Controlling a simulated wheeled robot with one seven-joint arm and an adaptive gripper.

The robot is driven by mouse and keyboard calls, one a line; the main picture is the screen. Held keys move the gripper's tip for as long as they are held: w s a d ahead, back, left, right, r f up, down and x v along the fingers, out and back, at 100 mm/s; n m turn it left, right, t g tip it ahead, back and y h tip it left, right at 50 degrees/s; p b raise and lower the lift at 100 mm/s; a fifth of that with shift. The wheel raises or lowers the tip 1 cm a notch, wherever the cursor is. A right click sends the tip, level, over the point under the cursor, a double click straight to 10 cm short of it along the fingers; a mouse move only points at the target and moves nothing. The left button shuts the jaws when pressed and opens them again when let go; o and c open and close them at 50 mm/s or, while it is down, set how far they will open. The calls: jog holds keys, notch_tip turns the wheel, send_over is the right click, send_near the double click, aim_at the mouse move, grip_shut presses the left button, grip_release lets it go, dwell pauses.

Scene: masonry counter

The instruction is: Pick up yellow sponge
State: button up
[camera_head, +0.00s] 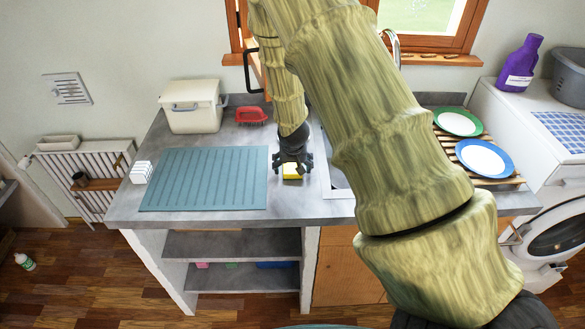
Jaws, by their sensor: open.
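The yellow sponge (292,172) lies on the grey counter between the teal mat and the sink edge. Its upper part is partly hidden by my gripper. My gripper (292,166) points down right above the sponge, with its fingers open around or just over it. I cannot tell whether the fingers touch the sponge. My arm comes in from the lower right and covers much of the sink area.
A teal ridged mat (205,180) lies left of the sponge. A white box (193,106), a red brush (251,115) and a white block (141,172) stand around it. Plates (484,158) rest on a wooden rack at right. The grey counter's front edge (235,219) is close.

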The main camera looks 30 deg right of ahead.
aim_at(292, 165)
dwell(0.3)
jog(key=c, duration=0.8)
jog(key=shift+o, duration=0.2)
jog(key=shift+r, duration=0.25)
jog(key=shift+r+b, duration=0.95)
jog(key=shift+r, duration=0.75)
jog(key=s+a+b, duration=0.1)
jog(key=s+a, duration=0.1)
jog(key=s, duration=0.3)
jog(key=s+a+r+b, duration=0.1)
jog(key=s+a+b, duration=0.1)
jog(key=s, duration=0.3)
jog(key=s+a+b, duration=0.2)
jog(key=s, duration=0.2)
jog(key=shift+s+r, duration=0.25)
jog(key=shift+s, duration=0.15)
